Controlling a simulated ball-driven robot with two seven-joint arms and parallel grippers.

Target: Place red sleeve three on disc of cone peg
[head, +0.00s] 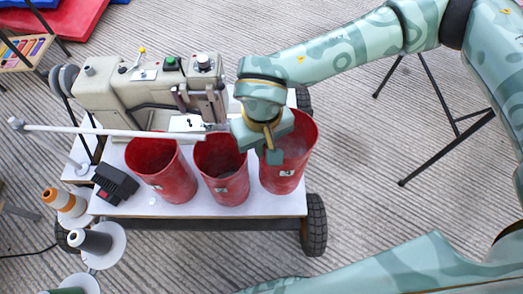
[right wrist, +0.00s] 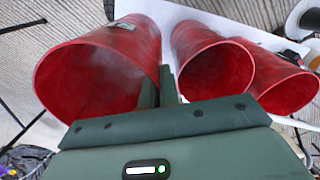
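Three red sleeves stand in a row on a white-topped cart. The left one (head: 165,175), middle one (head: 222,170) and right one (head: 290,160) carry small labels that I cannot read surely. My right gripper (head: 270,152) is at the left rim of the right sleeve. In the right wrist view its fingers (right wrist: 158,92) are close together astride the wall of the nearest sleeve (right wrist: 95,75). I cannot tell whether that sleeve's foot touches the cart. White discs with an orange-and-white cone (head: 68,202) and a dark grey cone (head: 92,241) are at the cart's left. My left gripper is out of view.
A beige sewing machine (head: 135,85) stands behind the sleeves. A white rod (head: 110,131) crosses above the cart's left part. A black box (head: 115,184) sits on the white cart top (head: 225,208). A wheel (head: 314,225) is at the right.

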